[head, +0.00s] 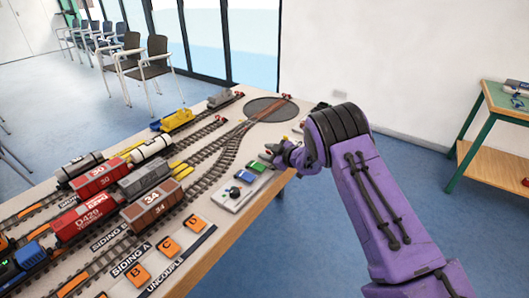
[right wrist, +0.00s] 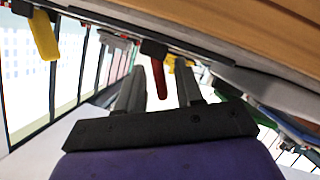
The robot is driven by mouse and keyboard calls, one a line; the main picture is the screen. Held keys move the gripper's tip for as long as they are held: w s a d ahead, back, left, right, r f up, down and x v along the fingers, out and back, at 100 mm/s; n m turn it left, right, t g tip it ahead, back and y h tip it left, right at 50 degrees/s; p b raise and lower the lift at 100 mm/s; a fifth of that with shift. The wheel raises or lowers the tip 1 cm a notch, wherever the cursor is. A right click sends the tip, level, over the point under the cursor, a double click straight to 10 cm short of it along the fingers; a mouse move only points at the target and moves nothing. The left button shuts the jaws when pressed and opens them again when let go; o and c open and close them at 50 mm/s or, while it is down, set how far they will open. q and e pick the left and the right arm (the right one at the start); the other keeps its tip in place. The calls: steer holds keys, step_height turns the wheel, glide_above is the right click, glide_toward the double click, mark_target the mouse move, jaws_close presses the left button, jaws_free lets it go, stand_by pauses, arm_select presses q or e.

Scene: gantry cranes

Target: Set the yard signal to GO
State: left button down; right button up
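My right gripper (head: 272,152) is at the table's right edge, just past a pale control panel (head: 222,199). The panel bears a blue piece (head: 245,176) and a green piece (head: 258,167). In the right wrist view my right gripper (right wrist: 159,72) has its two fingers apart. A red handle (right wrist: 158,80) hangs from a dark mount between the fingers in that picture; I cannot tell whether they touch it. I cannot make out which part is the yard signal or what it shows. My left gripper is out of view.
Toy wagons, such as a brown one (head: 152,204), stand on several tracks left of the panel. A dark turntable disc (head: 271,109) lies at the far end. A yellow handle (right wrist: 44,35) hangs at the wrist view's left. A green-legged side table (head: 466,142) stands right.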

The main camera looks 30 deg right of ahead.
steer(key=shift+w+a+f, duration=0.2)
steer(key=shift+w, duration=0.35)
jaws_close()
